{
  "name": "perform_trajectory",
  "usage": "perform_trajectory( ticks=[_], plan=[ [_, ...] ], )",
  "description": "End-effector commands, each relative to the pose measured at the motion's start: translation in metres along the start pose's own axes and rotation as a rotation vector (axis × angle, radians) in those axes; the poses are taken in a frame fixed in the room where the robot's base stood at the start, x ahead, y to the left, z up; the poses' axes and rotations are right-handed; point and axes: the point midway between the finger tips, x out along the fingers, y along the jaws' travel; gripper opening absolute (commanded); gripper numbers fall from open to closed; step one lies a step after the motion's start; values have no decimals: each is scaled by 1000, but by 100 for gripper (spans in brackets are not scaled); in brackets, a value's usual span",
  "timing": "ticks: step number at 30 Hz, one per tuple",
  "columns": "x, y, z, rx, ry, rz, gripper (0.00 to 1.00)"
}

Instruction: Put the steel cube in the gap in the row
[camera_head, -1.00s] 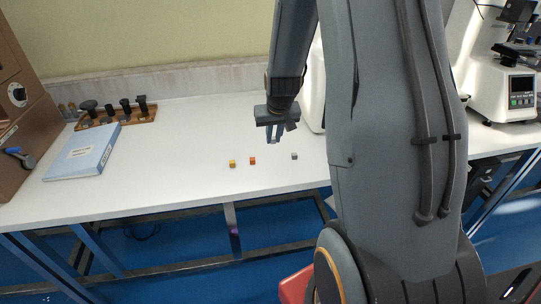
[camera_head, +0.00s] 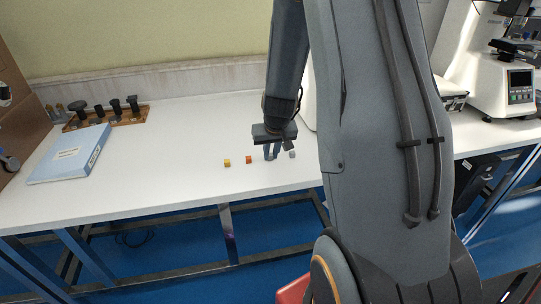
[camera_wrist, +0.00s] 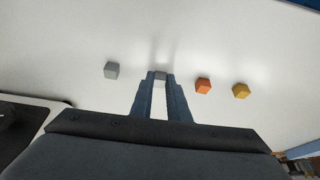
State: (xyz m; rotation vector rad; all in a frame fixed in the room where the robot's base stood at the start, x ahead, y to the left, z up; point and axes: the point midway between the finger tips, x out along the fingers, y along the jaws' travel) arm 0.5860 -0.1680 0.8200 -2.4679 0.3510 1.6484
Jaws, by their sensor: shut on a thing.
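My gripper (camera_head: 270,154) points down over the white table and also shows in the wrist view (camera_wrist: 160,78). It is shut on the steel cube (camera_wrist: 160,76), a small pale grey block between the fingertips. A grey cube (camera_head: 292,154) stands on one side of the gripper, and an orange cube (camera_head: 249,159) and a yellow cube (camera_head: 227,162) on the other. In the wrist view the grey cube (camera_wrist: 112,70) is left of the fingers, the orange (camera_wrist: 203,86) and yellow (camera_wrist: 241,91) right. The fingers are in the gap, apart from both neighbours. I cannot tell whether the held cube touches the table.
A blue-and-white box (camera_head: 72,155) lies at the left of the white table (camera_head: 150,175). Behind it is a wooden rack (camera_head: 108,119) with black pieces. A white tester (camera_head: 500,85) stands at the right. The table between box and cubes is clear.

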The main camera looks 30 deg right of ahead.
Motion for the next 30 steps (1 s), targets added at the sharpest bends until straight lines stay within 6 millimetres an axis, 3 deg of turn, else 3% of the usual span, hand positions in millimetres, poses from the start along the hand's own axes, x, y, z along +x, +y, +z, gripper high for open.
perform_trajectory(
  ticks=[9,10,13,25,30],
  plan=[
    [3,0,1,0,0,0,0],
    [2,0,1,0,0,0,18],
    [2,0,1,0,0,0,34],
    [-1,0,0,0,-1,0,34],
    [-21,0,-1,-1,0,0,34]
  ],
)
